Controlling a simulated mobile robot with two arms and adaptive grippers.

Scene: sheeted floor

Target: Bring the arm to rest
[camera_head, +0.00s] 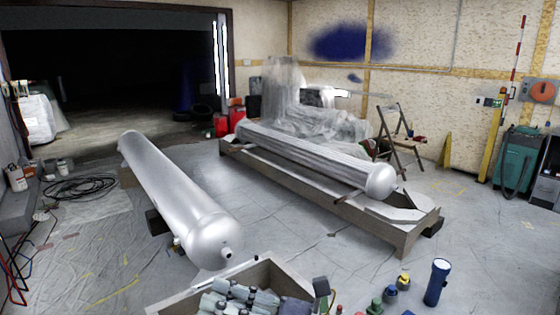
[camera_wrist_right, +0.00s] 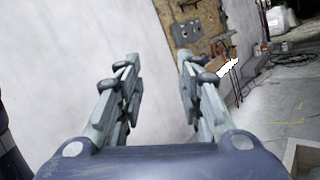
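My right gripper (camera_wrist_right: 157,66) shows in the right wrist view with its two grey-green fingers apart and nothing between them. Pale wall shows through the gap. In the head view what looks like the same gripper (camera_head: 210,295) is at the bottom edge, its fingers pointing left, in front of the open wooden crate (camera_head: 180,301). The crate hides partly behind it, and the inside cannot be made out. My left gripper is in neither view.
A blue flashlight (camera_head: 437,282) and small coloured items (camera_head: 390,294) stand right of the crate. A silver cylinder (camera_head: 180,198) lies beyond it; another tank (camera_head: 320,160) rests on a low frame (camera_head: 345,208). Black cable (camera_head: 80,188) lies at left. Floor between the tanks is clear.

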